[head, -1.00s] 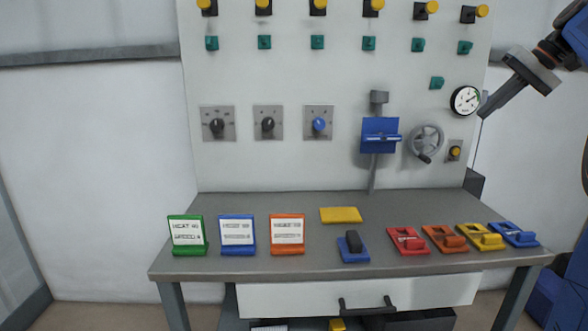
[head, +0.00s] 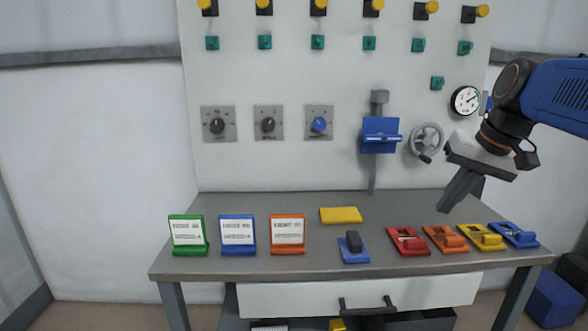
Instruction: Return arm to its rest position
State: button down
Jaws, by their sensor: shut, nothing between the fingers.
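My arm reaches in from the right edge in the head view. My gripper (head: 446,206) is dark grey, shut and empty. It points down and to the left, in front of the right part of the wall panel. In the picture its tip shows just above the orange and yellow blocks on the bench. It appears apart from them, though the exact gap cannot be told. My wrist hides part of the panel's right edge and the yellow button below the gauge.
A grey bench (head: 270,205) holds green (head: 188,249), blue (head: 237,248) and orange (head: 288,248) card stands, a yellow plate (head: 341,215) and several coloured blocks. The panel carries knobs, a blue holder (head: 380,130), a handwheel (head: 426,140) and a gauge (head: 465,100). Blue boxes (head: 553,300) stand lower right.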

jog(key=s+a+f+n+t+h, duration=0.1)
jog(key=s+a+f+n+h, duration=0.1)
jog(key=s+f, duration=1.4)
notch_tip(320, 180, down, 5)
jog(key=shift+s+a+r+n, duration=0.15)
jog(key=shift+s+a+n, duration=0.2)
jog(key=shift+a, duration=0.35)
